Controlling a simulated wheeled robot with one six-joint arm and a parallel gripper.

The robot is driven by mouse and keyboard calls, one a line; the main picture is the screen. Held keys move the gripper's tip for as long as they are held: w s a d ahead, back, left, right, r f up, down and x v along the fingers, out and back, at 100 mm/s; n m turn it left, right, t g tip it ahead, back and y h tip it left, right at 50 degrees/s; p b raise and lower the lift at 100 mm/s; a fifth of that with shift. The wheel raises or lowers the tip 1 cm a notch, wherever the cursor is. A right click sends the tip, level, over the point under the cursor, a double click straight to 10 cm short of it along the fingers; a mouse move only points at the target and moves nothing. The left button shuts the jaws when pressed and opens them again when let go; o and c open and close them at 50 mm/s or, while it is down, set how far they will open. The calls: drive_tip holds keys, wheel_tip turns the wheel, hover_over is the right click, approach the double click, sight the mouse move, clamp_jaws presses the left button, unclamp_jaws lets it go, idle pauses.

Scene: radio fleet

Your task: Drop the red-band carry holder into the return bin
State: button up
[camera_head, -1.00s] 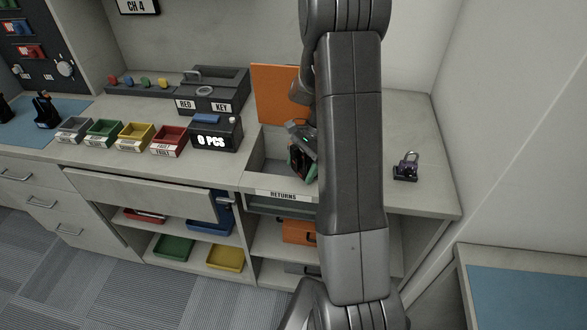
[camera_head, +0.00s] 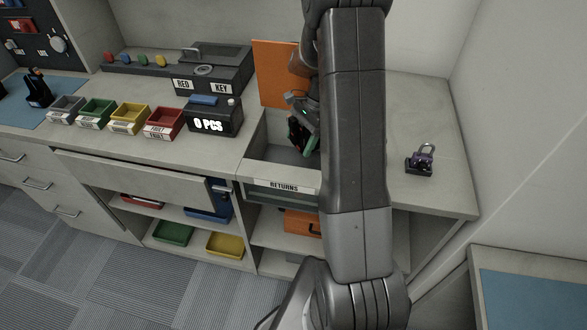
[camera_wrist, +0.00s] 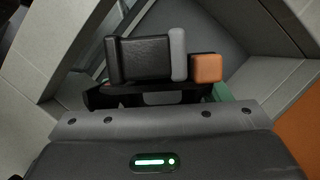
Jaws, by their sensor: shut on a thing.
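The return bin is an opening sunk in the bench with a white front strip marked RETURNS (camera_head: 283,187). My gripper (camera_head: 304,126) is over the bin opening, partly hidden behind my arm. It is shut on the carry holder (camera_head: 297,139), a dark thing showing green and a little red at its edge. In the wrist view the held holder (camera_wrist: 143,59) is black, with a grey bar and an orange block beside it. No red band shows clearly there. Grey bin walls surround the holder in that view. I cannot tell how far it is above the bin floor.
An orange panel (camera_head: 274,74) stands upright behind the bin. A box reading 0 PCS (camera_head: 213,121) and small coloured trays sit to its left. My arm hides the bin's right part.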

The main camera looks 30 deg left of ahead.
drive_tip(key=shift+f+b, duration=1.05)
drive_tip(key=shift+f, duration=0.75)
drive_tip(key=o, duration=1.1)
drive_tip(key=shift+c, duration=0.2)
drive_tip(key=shift+r, duration=0.1)
